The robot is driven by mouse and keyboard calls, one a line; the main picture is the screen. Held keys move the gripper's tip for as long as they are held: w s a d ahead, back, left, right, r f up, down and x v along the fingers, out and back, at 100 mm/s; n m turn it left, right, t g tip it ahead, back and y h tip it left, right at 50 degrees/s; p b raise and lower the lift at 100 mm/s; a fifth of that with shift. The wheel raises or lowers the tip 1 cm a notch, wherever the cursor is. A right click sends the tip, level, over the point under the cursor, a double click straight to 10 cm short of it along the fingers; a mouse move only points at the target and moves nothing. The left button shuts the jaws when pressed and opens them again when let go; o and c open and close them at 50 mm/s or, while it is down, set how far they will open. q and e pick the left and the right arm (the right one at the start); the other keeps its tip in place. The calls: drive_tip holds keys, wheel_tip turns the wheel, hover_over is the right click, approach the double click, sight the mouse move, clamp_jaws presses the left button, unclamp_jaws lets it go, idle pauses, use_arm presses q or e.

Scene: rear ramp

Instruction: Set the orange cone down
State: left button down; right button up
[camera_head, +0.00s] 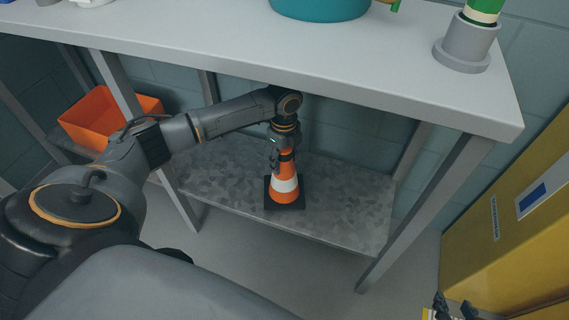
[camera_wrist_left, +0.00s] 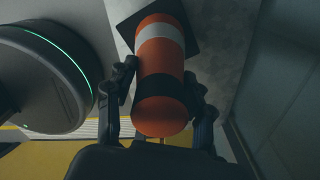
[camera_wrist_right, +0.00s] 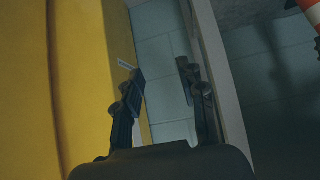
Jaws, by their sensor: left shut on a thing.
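The orange cone (camera_head: 286,186) has a white band and a black square base. It stands upright at the lower metal shelf (camera_head: 340,203) under the table; I cannot tell if its base touches the shelf. My left gripper (camera_head: 284,157) is shut on its upper part from above. In the left wrist view the cone (camera_wrist_left: 161,68) sits between the two fingers (camera_wrist_left: 160,95). My right gripper (camera_wrist_right: 162,85) is open and empty beside the yellow cabinet; it also shows at the bottom right of the head view (camera_head: 455,308). A bit of the cone (camera_wrist_right: 312,12) shows in the right wrist view.
The white tabletop (camera_head: 400,75) hangs over the shelf, with table legs (camera_head: 425,205) at the sides. An orange bin (camera_head: 105,118) sits at the left. The yellow cabinet (camera_head: 510,230) stands at the right. The shelf is bare around the cone.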

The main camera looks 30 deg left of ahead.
use_arm(q)
drive_tip(key=shift+w+a+f+b, duration=0.15)
drive_tip(key=shift+f+b, duration=0.25)
drive_tip(key=shift+f, duration=0.55)
drive_tip(key=shift+w, duration=0.1)
use_arm(e)
drive_tip(key=w+r+t, duration=0.1)
drive_tip(key=w+a+r+t, duration=0.1)
drive_tip(key=w+r+t+y, duration=0.1)
drive_tip(key=w+r, duration=0.1)
drive_tip(key=shift+a, duration=0.3)
use_arm(q)
drive_tip(key=shift+f, duration=0.1)
use_arm(e)
drive_tip(key=shift+s, duration=0.15)
use_arm(q)
drive_tip(key=c, duration=0.5)
unclamp_jaws()
use_arm(e)
drive_tip(key=shift+f, duration=0.15)
